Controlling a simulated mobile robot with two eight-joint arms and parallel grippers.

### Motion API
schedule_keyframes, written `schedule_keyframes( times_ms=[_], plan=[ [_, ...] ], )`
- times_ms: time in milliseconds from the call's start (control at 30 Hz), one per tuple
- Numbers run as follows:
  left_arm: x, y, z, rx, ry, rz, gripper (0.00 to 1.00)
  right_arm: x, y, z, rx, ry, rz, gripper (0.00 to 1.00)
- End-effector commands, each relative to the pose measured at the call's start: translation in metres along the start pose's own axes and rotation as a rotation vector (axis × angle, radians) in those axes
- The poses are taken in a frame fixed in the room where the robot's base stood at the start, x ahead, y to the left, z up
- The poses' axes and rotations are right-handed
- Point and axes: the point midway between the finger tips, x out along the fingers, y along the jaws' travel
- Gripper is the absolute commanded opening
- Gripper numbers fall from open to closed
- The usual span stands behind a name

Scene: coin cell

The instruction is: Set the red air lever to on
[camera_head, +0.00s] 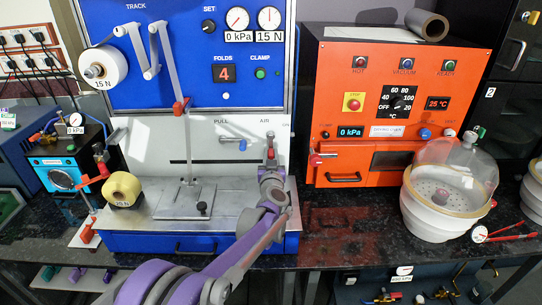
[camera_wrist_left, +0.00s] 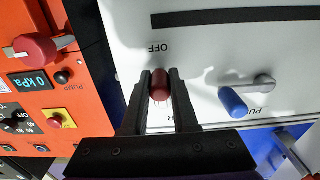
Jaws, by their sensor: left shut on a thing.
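The red air lever (camera_head: 270,153) is on the white front panel of the blue machine, under the AIR label. Its red knob (camera_wrist_left: 160,82) sits between the two dark fingers of my left gripper (camera_wrist_left: 160,76), which is shut on it. The knob points towards the OFF label (camera_wrist_left: 160,47), which appears upside down in the left wrist view. In the head view my left gripper (camera_head: 271,172) is at the panel, just below the lever, and partly hides it. My right gripper is not in view.
A blue-tipped pull handle (camera_wrist_left: 232,100) is beside my left gripper on the same panel. A glass bell jar (camera_head: 455,165) stands farther right. The steel platform (camera_head: 165,208) lies left of my arm.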

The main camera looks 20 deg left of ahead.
Motion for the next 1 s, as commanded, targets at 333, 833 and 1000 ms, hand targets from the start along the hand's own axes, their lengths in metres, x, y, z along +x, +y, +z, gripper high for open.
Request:
schedule_keyframes(
  times_ms=[333,833,1000],
  plan=[
    [0.0,0.005,0.001,-0.088,0.0,0.001,0.0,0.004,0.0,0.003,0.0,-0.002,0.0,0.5],
    [0.0,0.026,-0.006,-0.518,-0.001,0.001,0.0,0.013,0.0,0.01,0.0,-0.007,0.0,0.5],
    [0.0,0.033,-0.012,-0.679,0.0,0.001,0.0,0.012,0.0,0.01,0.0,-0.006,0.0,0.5]
  ],
)
